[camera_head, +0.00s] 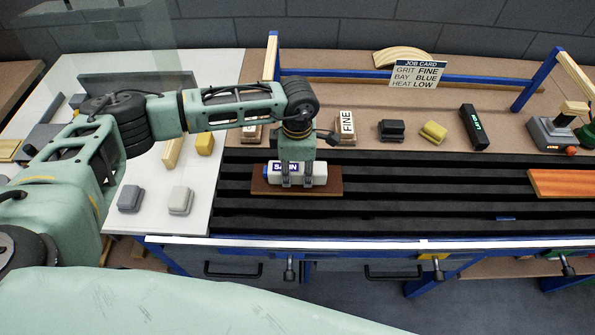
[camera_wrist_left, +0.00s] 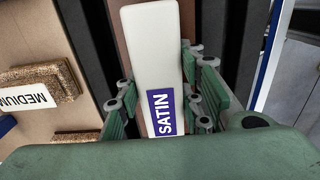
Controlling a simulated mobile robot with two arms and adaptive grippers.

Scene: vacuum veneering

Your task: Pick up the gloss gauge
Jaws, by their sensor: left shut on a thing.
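The gloss gauge (camera_head: 319,173) is a white block with a blue label reading SATIN; it also shows close up in the left wrist view (camera_wrist_left: 155,50). It lies on a brown board (camera_head: 335,187) on the black slatted bed. My left gripper (camera_head: 297,182) comes down over the gauge from above. Its fingers stand on both sides of the gauge and are shut on it. I cannot tell a gap between the gauge and the board. My right gripper is not in view.
Sanding blocks labelled FINE (camera_head: 346,124) and MEDIUM (camera_wrist_left: 28,97), dark and yellow blocks (camera_head: 433,131), and a black device (camera_head: 473,127) stand behind the slatted bed. An orange-brown panel (camera_head: 565,184) lies at right. Grey blocks (camera_head: 181,200) sit on the white table at left.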

